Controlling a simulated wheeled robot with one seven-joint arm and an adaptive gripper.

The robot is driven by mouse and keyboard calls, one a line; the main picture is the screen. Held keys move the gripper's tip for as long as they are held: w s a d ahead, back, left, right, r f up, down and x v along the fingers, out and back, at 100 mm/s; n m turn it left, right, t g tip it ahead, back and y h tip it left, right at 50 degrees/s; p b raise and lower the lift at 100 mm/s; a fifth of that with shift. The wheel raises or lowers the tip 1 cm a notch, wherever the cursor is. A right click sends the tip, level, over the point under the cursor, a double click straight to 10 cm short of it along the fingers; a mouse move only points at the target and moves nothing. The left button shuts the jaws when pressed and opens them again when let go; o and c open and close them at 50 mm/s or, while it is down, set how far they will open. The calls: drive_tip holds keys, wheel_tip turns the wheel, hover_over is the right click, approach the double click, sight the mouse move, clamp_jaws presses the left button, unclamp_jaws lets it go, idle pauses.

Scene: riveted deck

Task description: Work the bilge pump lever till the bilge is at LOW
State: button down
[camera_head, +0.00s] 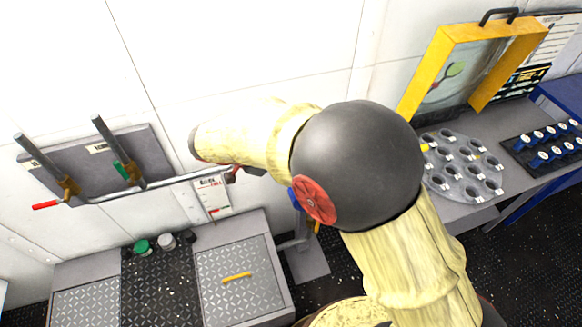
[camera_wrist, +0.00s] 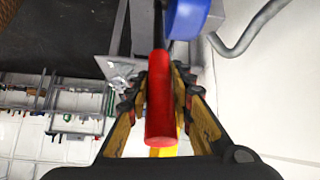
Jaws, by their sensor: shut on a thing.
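The wrist view shows a red lever grip (camera_wrist: 160,112) on a dark rod. My gripper (camera_wrist: 157,88) has its yellow fingers on both sides of the grip and is shut on it. Next to the rod is a blue pump part (camera_wrist: 197,15). In the head view, my arm hides the gripper and most of the pump. A bit of blue (camera_head: 294,199) and the grey pump stand (camera_head: 306,264) show below the arm. A white bilge card (camera_head: 213,196) with red marks hangs on the wall behind; its reading is too small to tell.
A grey wall panel (camera_head: 70,160) with two levers stands at left. A handrail pipe runs beside it. Below is a low bench (camera_head: 262,285) with metal hatches. At right, a counter carries a yellow-framed case (camera_head: 425,75), a round grey tray (camera_head: 462,180) and blue-topped items.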

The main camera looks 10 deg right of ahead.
drive_tip(key=c, duration=1.6)
unclamp_jaws()
drive_tip(key=shift+o, duration=0.2)
drive_tip(key=v, duration=1.2)
